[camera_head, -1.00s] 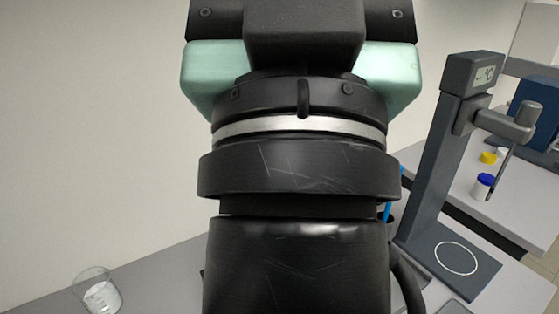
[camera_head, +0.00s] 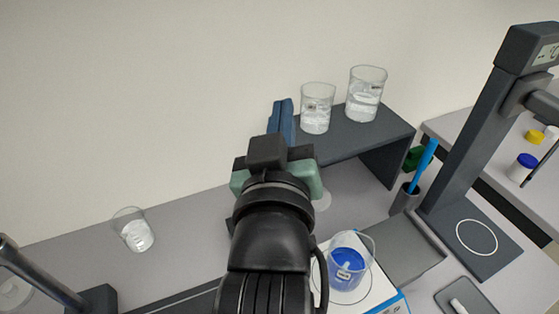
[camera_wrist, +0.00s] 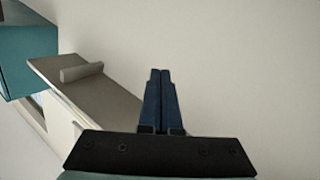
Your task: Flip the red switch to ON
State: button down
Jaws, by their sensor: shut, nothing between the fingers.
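No red switch shows clearly in either view. My gripper (camera_head: 284,104) is at the middle of the head view, its dark blue fingers against the pale wall, just left of the dark shelf. In the wrist view my gripper (camera_wrist: 160,74) is shut, its two fingers side by side with nothing between them. The fingertips there have only blank wall behind them. My arm hides part of the bench below the gripper.
A dark shelf (camera_head: 362,134) bears two beakers (camera_head: 316,108) (camera_head: 365,92). A beaker of blue liquid (camera_head: 349,262) stands on a white plate right of my arm. Another beaker (camera_head: 133,230) stands left. A tall dark stand (camera_head: 468,130) rises right. A teal box (camera_wrist: 27,45) shows at upper left.

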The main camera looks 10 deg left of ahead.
jog(key=s+a+f+n+g+p, duration=0.1)
jog(key=s+f+g, duration=0.3)
jog(key=f, duration=0.6)
jog(key=s+a+f+n+g+p, duration=0.1)
jog(key=s+a+f+n+g, duration=0.1)
jog(key=f, duration=0.9)
jog(key=shift+s+a+f+n+g, duration=0.2)
jog(key=shift+s+a+n+g, duration=0.25)
jog(key=shift+s+g, duration=0.75)
jog(key=shift+w, duration=0.15)
jog(key=p+x, duration=0.1)
jog(key=x, duration=0.9)
jog(key=shift+d, duration=0.1)
jog(key=shift+w+d+f+p, duration=0.15)
jog(key=shift+d+f+p, duration=0.1)
jog(key=shift+f, duration=0.3)
jog(key=shift+w+d+f+p, duration=0.1)
jog(key=shift+d+f+p, duration=0.15)
jog(key=shift+f, duration=0.3)
jog(key=shift+w+d+f, duration=0.15)
jog(key=shift+d+f, duration=0.05)
jog(key=shift+f, duration=0.45)
